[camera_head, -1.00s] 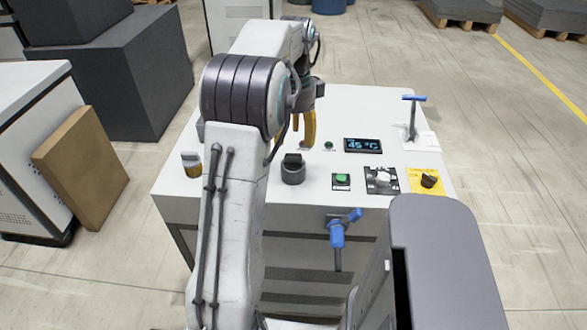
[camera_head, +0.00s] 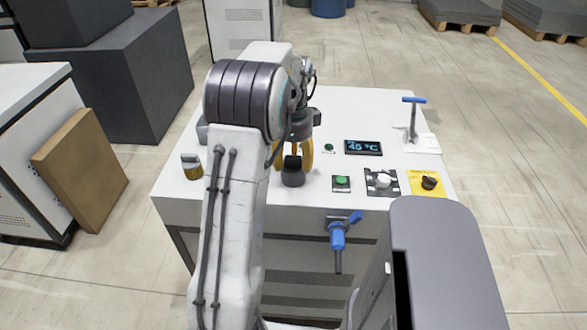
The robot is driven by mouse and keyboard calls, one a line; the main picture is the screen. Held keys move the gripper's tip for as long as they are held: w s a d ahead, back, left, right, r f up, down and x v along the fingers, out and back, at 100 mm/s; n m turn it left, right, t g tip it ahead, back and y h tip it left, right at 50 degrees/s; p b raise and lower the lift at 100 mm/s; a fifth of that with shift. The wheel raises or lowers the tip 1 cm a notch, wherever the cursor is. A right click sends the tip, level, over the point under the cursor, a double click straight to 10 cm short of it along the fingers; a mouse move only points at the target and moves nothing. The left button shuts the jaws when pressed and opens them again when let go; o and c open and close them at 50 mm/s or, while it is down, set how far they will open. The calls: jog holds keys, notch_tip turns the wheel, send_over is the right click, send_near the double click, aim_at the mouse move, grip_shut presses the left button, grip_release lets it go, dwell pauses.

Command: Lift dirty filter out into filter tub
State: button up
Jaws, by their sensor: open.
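A dark round holder (camera_head: 293,179) stands on the white machine top near its front edge, with a black block-like piece (camera_head: 292,162) standing up in it; this may be the dirty filter. My gripper (camera_head: 295,156) is open, its yellow fingers pointing down just behind and around the black piece. I cannot tell whether the fingers touch it. A small yellow-brown container with a grey top (camera_head: 191,167) stands at the left of the machine top; I cannot tell whether it is the filter tub. My arm hides part of the surface between them.
The white machine top (camera_head: 345,110) carries a temperature display (camera_head: 363,147), a green button (camera_head: 342,181), a grey knob (camera_head: 383,181), a black knob on a yellow plate (camera_head: 429,183) and a blue-handled lever (camera_head: 413,118). A blue valve (camera_head: 338,234) sits on the front.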

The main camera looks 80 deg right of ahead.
aim_at(295, 157)
jog(key=shift+c, duration=0.2)
grip_shut()
dwell(0.4)
jog(key=shift+r, duration=0.1)
jog(key=shift+r+p, duration=0.75)
jog(key=r+p, duration=0.3)
jog(key=shift+s+d+r+p, duration=0.2)
jog(key=shift+p, duration=0.1)
jog(key=s+d+r+p, duration=0.6)
jog(key=s+d+p, duration=0.1)
jog(key=p, duration=0.3)
jog(key=shift+s+d, duration=0.3)
jog(key=shift+s, duration=0.25)
